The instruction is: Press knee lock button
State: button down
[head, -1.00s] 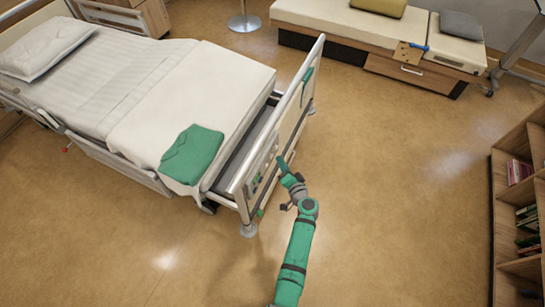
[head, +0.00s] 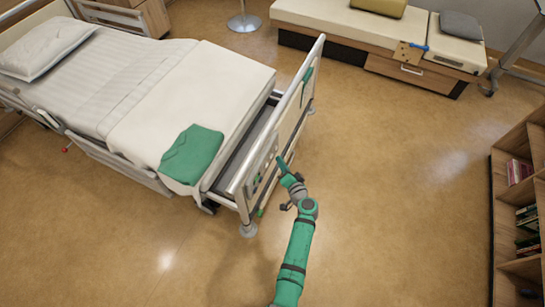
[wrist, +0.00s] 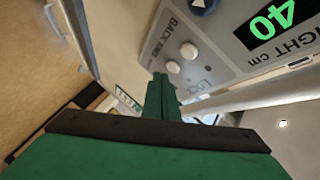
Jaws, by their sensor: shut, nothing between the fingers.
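The bed's control panel (wrist: 225,55) shows in the wrist view, turned at an angle. It bears a display (wrist: 272,20) reading 40 in green, the words BACKREST and LOCK, and a blue arrow button (wrist: 203,4) at the top. Two round white buttons sit near the LOCK label, an upper one (wrist: 189,50) and a lower one (wrist: 173,67). I cannot read which one is the knee lock. My gripper (wrist: 160,76) is shut and empty, its tips just below the lower white button; I cannot tell whether they touch. In the head view my gripper (head: 281,161) is at the bed's footboard.
The footboard (head: 300,85) stands upright at the bed's end. A folded green cloth (head: 192,153) lies on the bed (head: 120,95). A bench (head: 335,22) is at the back and a bookshelf (head: 508,200) at the right. The floor (head: 400,190) between is clear.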

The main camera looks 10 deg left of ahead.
jog(key=shift+a, duration=0.1)
jog(key=shift+w+a, duration=0.15)
jog(key=shift+a, duration=0.1)
jog(key=shift+w+a, duration=0.2)
jog(key=shift+a, duration=0.15)
dwell(0.6)
jog(key=shift+s+a, duration=0.1)
dwell(0.3)
jog(key=shift+s+d, duration=0.25)
jog(key=shift+d, duration=0.7)
jog(key=shift+d, duration=0.1)
jog(key=shift+s+d, duration=0.25)
jog(key=shift+d, duration=0.5)
jog(key=shift+s+d, duration=0.2)
jog(key=shift+d, duration=0.55)
jog(key=shift+s+d, duration=0.25)
jog(key=shift+d, duration=0.5)
